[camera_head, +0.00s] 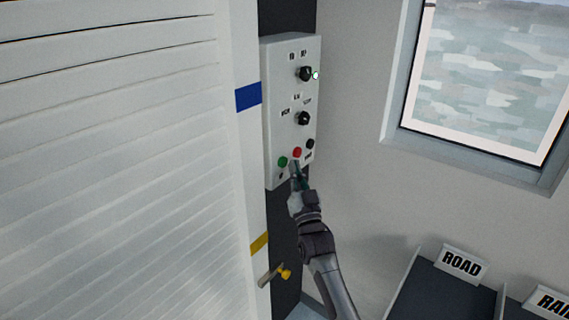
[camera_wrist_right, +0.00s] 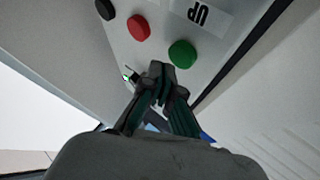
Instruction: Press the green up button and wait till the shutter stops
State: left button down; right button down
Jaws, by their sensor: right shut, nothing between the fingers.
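The green up button (camera_head: 282,162) is at the lower left of the light grey control box (camera_head: 284,110). In the right wrist view the green button (camera_wrist_right: 182,53) sits beside the label "UP". A red button (camera_head: 297,152) is to its right in the head view. My right gripper (camera_head: 296,170) is shut and empty, with its fingertips just below the buttons. In the wrist view its tips (camera_wrist_right: 156,75) are close below the green button; a small gap seems to show. The white slatted shutter (camera_head: 110,150) fills the left of the head view. My left gripper is not in view.
The box also carries two black knobs (camera_head: 304,119) and a black button (camera_head: 310,144). A brass-coloured lever (camera_head: 284,272) sticks out below. A window (camera_head: 480,80) is at the upper right. Dark bins with a "ROAD" sign (camera_head: 461,264) stand at the lower right.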

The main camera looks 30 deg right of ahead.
dwell(0.5)
jog(key=shift+w+a, duration=0.2)
jog(key=shift+w, duration=0.2)
